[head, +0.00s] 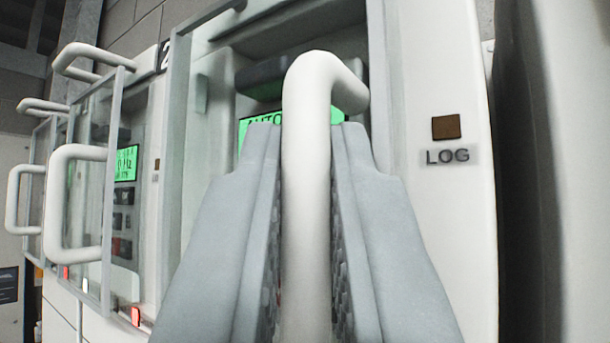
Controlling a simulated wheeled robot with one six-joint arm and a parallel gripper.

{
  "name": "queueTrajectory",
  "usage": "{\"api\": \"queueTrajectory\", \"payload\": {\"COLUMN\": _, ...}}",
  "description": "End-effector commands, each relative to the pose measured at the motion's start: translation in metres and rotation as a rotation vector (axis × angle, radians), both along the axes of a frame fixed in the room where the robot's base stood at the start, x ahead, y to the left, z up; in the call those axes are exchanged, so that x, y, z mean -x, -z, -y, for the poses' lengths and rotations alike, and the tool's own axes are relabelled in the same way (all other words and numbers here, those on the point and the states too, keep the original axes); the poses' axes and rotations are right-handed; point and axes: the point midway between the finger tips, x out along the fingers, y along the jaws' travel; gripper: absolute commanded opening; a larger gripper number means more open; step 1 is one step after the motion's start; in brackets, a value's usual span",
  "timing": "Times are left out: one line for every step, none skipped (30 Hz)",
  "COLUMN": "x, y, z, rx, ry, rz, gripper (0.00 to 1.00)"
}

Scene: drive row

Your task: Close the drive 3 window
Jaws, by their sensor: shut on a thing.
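My gripper (306,135) is in the middle of the head view, its two grey fingers on either side of a white bar handle (318,80). It is shut on the upright part of this handle. The handle bends at the top towards the grey frame of a clear window (377,90) on the nearest drive. I cannot tell whether this window stands fully flush with the drive. Behind it are a green display (247,128), partly hidden by the fingers, and a dark part above it. The nearest drive's number is not in view.
A drive to the left, beside a "2" plate (164,56), has a clear window (112,190) with a white handle (52,200), standing out from its front. More windows and handles are farther left.

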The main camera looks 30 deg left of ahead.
Motion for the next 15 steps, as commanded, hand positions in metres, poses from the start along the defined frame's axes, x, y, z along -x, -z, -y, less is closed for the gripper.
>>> {"api": "queueTrajectory", "payload": {"x": 0.0005, "y": -0.0011, "z": 0.0006, "rx": -0.002, "ry": 0.001, "rz": 0.001, "gripper": 0.00}}
{"api": "queueTrajectory", "payload": {"x": 0.0006, "y": -0.0012, "z": 0.0006, "rx": -0.002, "ry": 0.001, "rz": 0.001, "gripper": 0.00}}
{"api": "queueTrajectory", "payload": {"x": 0.0006, "y": -0.0012, "z": 0.0006, "rx": -0.002, "ry": 0.001, "rz": 0.001, "gripper": 0.00}}
{"api": "queueTrajectory", "payload": {"x": 0.0005, "y": -0.0013, "z": 0.0006, "rx": -0.002, "ry": 0.001, "rz": 0.001, "gripper": 0.00}}
{"api": "queueTrajectory", "payload": {"x": 0.0005, "y": -0.0013, "z": 0.0006, "rx": -0.002, "ry": 0.001, "rz": 0.001, "gripper": 0.00}}
{"api": "queueTrajectory", "payload": {"x": 0.0006, "y": -0.0013, "z": 0.0006, "rx": -0.002, "ry": 0.001, "rz": 0.001, "gripper": 0.12}}
{"api": "queueTrajectory", "payload": {"x": 0.0006, "y": -0.0014, "z": 0.0007, "rx": -0.002, "ry": 0.001, "rz": 0.001, "gripper": 0.18}}
{"api": "queueTrajectory", "payload": {"x": 0.0006, "y": -0.0014, "z": 0.0007, "rx": -0.002, "ry": 0.001, "rz": 0.001, "gripper": 0.20}}
{"api": "queueTrajectory", "payload": {"x": 0.0006, "y": -0.0014, "z": 0.0007, "rx": -0.002, "ry": 0.001, "rz": 0.001, "gripper": 0.20}}
{"api": "queueTrajectory", "payload": {"x": 0.0006, "y": -0.0014, "z": 0.0007, "rx": -0.002, "ry": 0.001, "rz": 0.001, "gripper": 0.20}}
{"api": "queueTrajectory", "payload": {"x": 0.0007, "y": -0.0015, "z": 0.0007, "rx": -0.002, "ry": 0.001, "rz": 0.001, "gripper": 0.20}}
{"api": "queueTrajectory", "payload": {"x": 0.0007, "y": -0.0015, "z": 0.0007, "rx": -0.002, "ry": 0.001, "rz": 0.001, "gripper": 0.20}}
{"api": "queueTrajectory", "payload": {"x": 0.0007, "y": -0.0015, "z": 0.0007, "rx": -0.002, "ry": 0.002, "rz": 0.001, "gripper": 0.20}}
{"api": "queueTrajectory", "payload": {"x": 0.0007, "y": -0.0015, "z": 0.0007, "rx": -0.002, "ry": 0.002, "rz": 0.001, "gripper": 0.20}}
{"api": "queueTrajectory", "payload": {"x": 0.0006, "y": -0.0015, "z": 0.0008, "rx": -0.002, "ry": 0.002, "rz": 0.001, "gripper": 0.20}}
